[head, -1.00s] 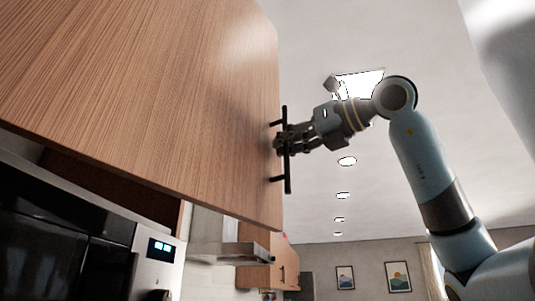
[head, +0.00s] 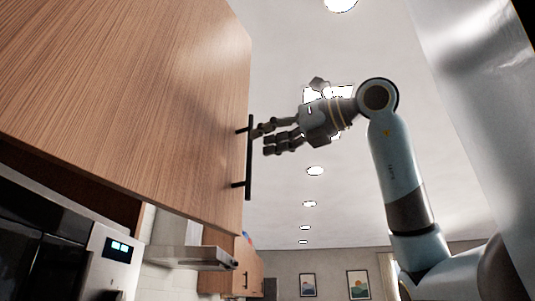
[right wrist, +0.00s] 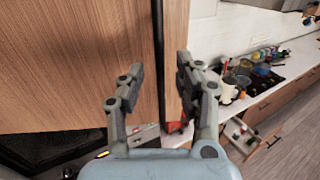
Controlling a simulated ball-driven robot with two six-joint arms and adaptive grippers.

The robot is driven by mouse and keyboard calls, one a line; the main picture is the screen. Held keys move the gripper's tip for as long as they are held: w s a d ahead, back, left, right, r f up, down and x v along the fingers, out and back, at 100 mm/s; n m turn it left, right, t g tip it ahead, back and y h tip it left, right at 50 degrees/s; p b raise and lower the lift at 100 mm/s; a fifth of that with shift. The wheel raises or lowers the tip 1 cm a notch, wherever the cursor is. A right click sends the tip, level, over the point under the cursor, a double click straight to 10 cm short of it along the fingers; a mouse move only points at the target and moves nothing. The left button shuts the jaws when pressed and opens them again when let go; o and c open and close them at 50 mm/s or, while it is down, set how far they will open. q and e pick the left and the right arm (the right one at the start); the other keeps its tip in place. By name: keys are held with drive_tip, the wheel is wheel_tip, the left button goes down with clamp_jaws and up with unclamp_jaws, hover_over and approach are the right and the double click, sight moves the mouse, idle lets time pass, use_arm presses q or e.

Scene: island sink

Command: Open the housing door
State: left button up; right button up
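The housing door (head: 130,90) is a large wood-grain panel at the upper left of the head view. It stands out from the cabinet, with a dark gap below and behind it. Its black bar handle (head: 249,165) is upright near the right edge. My right gripper (head: 265,139) is open just right of the handle. In the right wrist view the handle (right wrist: 158,25) lines up between the spread fingers (right wrist: 160,70), with the door (right wrist: 70,60) on the left. I cannot tell whether a finger touches the handle. My left gripper is not in view.
A built-in oven with a lit display (head: 118,249) is below the door. A range hood (head: 190,252) and further cabinets (head: 240,270) are behind. The right wrist view shows a counter with several items (right wrist: 255,75). Open room lies right of the door.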

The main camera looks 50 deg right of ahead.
wheel_tip(320, 180, up, 9)
drive_tip(key=shift+f, duration=0.15)
idle(0.4)
